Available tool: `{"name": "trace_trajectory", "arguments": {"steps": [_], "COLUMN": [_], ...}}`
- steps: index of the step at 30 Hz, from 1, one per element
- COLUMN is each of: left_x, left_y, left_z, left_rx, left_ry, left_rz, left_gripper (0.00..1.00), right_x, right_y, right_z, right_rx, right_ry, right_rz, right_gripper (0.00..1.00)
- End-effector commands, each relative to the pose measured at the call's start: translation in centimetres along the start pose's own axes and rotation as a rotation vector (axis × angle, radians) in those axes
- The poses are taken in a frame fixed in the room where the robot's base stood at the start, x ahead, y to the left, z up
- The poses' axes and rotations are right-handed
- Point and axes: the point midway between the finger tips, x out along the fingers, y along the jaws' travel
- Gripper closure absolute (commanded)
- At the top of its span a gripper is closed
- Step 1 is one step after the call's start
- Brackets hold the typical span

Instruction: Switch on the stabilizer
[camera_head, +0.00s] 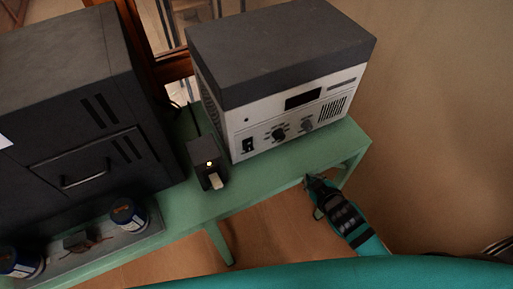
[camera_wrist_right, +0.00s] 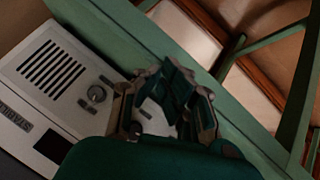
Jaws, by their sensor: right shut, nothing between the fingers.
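The stabilizer (camera_head: 240,108) is a box with a light grey front and dark top, standing on a green bench. Its front has a dark display (camera_head: 303,98), two knobs (camera_head: 278,134) and a black switch (camera_head: 249,145) at the lower left; I cannot tell the switch's position. My right gripper (camera_head: 308,179) is shut and empty, at the bench's front edge, below and in front of the panel's right part. The right wrist view shows the gripper (camera_wrist_right: 168,100) beside the panel (camera_wrist_right: 60,75) and one knob (camera_wrist_right: 96,94). My left gripper is not in view.
A small black box (camera_head: 203,152) with a lit spot and a pale tab stands left of the stabilizer. A large dark cabinet (camera_head: 75,90) with a handle fills the left. Blue cans (camera_head: 127,214) stand at the lower left. The green bench (camera_head: 262,180) has free room before the stabilizer.

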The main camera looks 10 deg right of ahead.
Motion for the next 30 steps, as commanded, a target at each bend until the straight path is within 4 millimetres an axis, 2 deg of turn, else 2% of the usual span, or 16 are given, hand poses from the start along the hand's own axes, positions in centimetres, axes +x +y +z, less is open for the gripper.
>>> {"name": "trace_trajectory", "arguments": {"steps": [2, 8, 12, 15, 19, 23, 26, 30], "left_x": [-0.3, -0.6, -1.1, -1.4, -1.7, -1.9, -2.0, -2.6], "left_y": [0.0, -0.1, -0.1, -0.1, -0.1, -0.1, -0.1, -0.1], "left_z": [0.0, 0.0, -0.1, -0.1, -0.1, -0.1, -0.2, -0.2], "left_rx": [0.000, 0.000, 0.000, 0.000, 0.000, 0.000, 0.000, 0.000], "left_ry": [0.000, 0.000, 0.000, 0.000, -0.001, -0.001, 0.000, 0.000], "left_rz": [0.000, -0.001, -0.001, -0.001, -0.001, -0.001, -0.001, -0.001], "left_gripper": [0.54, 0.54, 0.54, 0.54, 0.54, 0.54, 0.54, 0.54], "right_x": [0.1, -0.1, -1.4, -3.2, -5.7, -7.3, -7.8, -7.3], "right_y": [1.4, 2.9, 3.0, 2.1, 0.6, -0.1, -0.4, -1.3], "right_z": [-2.3, -7.4, -11.0, -12.4, -11.8, -10.3, -9.9, -10.8], "right_rx": [-0.092, -0.327, -0.567, -0.779, -1.018, -1.146, -1.181, -1.181], "right_ry": [0.099, 0.360, 0.595, 0.784, 0.981, 1.082, 1.113, 1.120], "right_rz": [0.027, 0.060, 0.047, -0.006, -0.121, -0.214, -0.246, -0.250], "right_gripper": [1.00, 1.00, 1.00, 1.00, 1.00, 1.00, 1.00, 1.00]}}
